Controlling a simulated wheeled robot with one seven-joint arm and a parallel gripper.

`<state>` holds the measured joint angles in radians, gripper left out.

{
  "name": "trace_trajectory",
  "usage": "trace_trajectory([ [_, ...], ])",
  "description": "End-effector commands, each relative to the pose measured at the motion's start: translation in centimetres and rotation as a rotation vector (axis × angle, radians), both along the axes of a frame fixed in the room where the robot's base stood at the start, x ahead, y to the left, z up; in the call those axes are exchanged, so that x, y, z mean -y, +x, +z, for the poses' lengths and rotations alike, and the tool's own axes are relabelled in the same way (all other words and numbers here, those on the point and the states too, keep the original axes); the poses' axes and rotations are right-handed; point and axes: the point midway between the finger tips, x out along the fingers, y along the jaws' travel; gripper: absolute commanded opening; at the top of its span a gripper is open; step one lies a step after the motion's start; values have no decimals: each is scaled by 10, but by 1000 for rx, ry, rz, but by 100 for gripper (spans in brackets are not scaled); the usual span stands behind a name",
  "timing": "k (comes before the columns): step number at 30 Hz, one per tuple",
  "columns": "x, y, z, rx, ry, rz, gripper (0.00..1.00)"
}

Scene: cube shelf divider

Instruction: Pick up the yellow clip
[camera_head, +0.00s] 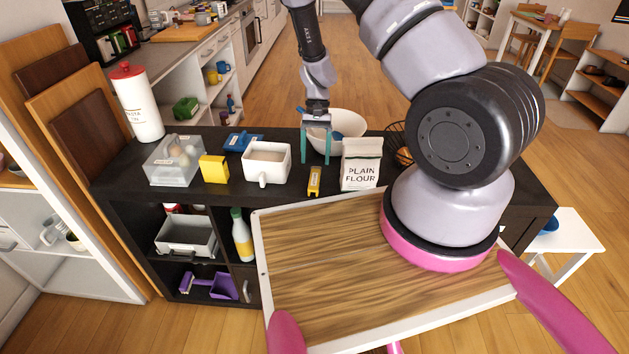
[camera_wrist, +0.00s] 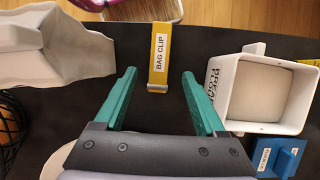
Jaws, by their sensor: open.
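The yellow clip (camera_head: 314,181) lies on the dark shelf top, between the white mug-like container and the flour bag. In the wrist view the yellow clip (camera_wrist: 159,57) carries a label reading "BAG CLIP" and lies just beyond the fingertips, roughly centred between them. My gripper (camera_head: 316,162) has teal fingers pointing down above the shelf top, behind the clip in the head view. In the wrist view my gripper (camera_wrist: 159,73) is open, with nothing between its fingers.
A white handled container (camera_head: 267,163) stands left of the clip and a flour bag (camera_head: 361,164) right of it. A white bowl (camera_head: 347,124) is behind my gripper. A yellow box (camera_head: 214,169), clear bin (camera_head: 172,163) and blue item (camera_head: 243,141) stand farther left.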

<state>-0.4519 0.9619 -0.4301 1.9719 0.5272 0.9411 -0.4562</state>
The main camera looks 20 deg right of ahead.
Motion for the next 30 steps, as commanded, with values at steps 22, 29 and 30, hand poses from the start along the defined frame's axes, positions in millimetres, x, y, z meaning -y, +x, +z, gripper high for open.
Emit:
trace_trajectory([
  [22, -9, -26, -54, 0, 0, 0, 72],
  [29, -9, -26, -54, 1, 0, 0, 4],
  [30, -9, -26, -54, 1, 0, 0, 0],
])
